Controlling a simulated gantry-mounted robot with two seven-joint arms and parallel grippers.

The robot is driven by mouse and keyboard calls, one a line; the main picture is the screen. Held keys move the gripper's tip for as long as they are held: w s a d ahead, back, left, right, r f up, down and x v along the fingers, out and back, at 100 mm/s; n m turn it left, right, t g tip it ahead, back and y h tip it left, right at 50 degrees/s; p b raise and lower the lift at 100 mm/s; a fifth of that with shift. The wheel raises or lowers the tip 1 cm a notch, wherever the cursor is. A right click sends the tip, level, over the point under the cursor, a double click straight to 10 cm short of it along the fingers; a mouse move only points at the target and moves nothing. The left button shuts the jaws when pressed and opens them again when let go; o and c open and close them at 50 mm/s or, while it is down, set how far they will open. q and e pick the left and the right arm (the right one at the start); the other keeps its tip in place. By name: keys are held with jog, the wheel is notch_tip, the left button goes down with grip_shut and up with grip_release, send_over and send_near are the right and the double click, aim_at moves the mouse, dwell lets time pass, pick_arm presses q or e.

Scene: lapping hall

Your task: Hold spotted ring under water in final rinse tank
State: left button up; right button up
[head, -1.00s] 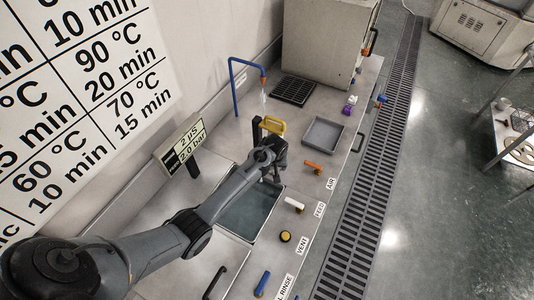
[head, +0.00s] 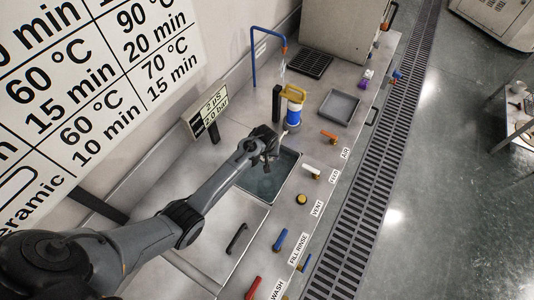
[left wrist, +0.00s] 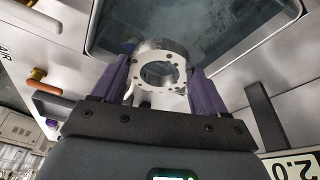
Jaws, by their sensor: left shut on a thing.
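My left gripper (left wrist: 160,78) is shut on a silvery metal ring (left wrist: 160,48) with small holes around its face, held between purple fingers in the left wrist view. The rinse tank (left wrist: 225,58), with water in it, lies beyond the ring there. In the head view my left gripper (head: 272,153) is over the far left part of the tank (head: 256,197). The ring is hard to make out in the head view. I cannot tell whether it touches the water. Its spots are not clear. My right gripper is not in view.
A blue spout (head: 253,68) runs farther back. A grey tray (head: 339,107) and valve handles (head: 311,171) lie to the right. A sign (head: 207,115) stands left.

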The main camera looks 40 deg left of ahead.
pick_arm(q)
notch_tip(320, 180, down, 18)
jog(key=b, duration=1.3)
jog(key=shift+r, duration=0.25)
dwell(0.4)
dwell(0.8)
dwell(2.3)
dwell(2.2)
